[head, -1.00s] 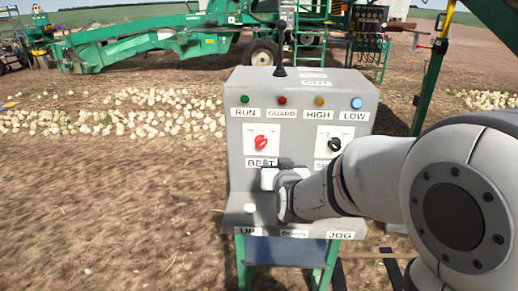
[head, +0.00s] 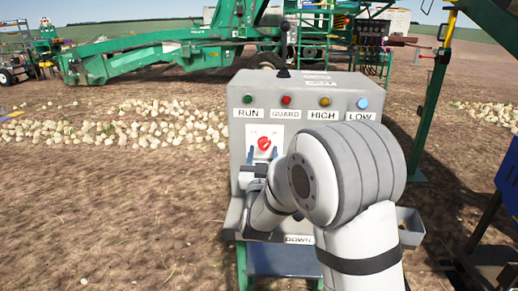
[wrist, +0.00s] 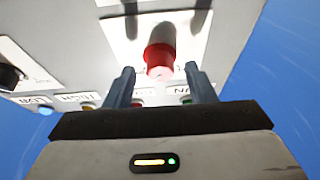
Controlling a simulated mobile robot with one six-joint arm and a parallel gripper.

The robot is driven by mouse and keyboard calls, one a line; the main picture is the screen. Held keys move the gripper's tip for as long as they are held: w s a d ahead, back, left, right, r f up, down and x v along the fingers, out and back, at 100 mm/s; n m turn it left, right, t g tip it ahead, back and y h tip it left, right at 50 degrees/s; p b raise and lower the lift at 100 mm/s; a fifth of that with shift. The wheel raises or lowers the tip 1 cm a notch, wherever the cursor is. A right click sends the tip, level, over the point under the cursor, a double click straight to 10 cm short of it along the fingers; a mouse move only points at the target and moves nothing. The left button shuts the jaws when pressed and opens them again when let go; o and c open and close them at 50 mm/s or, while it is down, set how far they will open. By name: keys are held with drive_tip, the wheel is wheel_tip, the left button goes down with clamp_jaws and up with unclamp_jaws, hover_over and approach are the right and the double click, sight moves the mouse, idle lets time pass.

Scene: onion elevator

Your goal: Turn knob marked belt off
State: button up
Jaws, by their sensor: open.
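The red knob (head: 264,143) sits on a white plate (head: 278,129) on the left of the grey control box. In the wrist view the red knob (wrist: 160,58) sticks out from its plate, close ahead of my fingers. My gripper (head: 263,154) is just below the knob in the head view, its two fingers pointing up at it. In the wrist view my gripper (wrist: 160,70) is open, one finger to each side of the knob, with visible gaps. The label under the knob is hidden behind my gripper.
My arm hides the box's right knob in the head view; a black knob (wrist: 10,75) shows in the wrist view. Lamps labelled RUN (head: 248,99), GUARD, HIGH and LOW (head: 362,103) line the box top. A black-handled lever (head: 283,55) stands behind. A small grey bin (head: 410,226) is at right.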

drive_tip(key=shift+x, duration=1.05)
drive_tip(key=shift+c, duration=0.2)
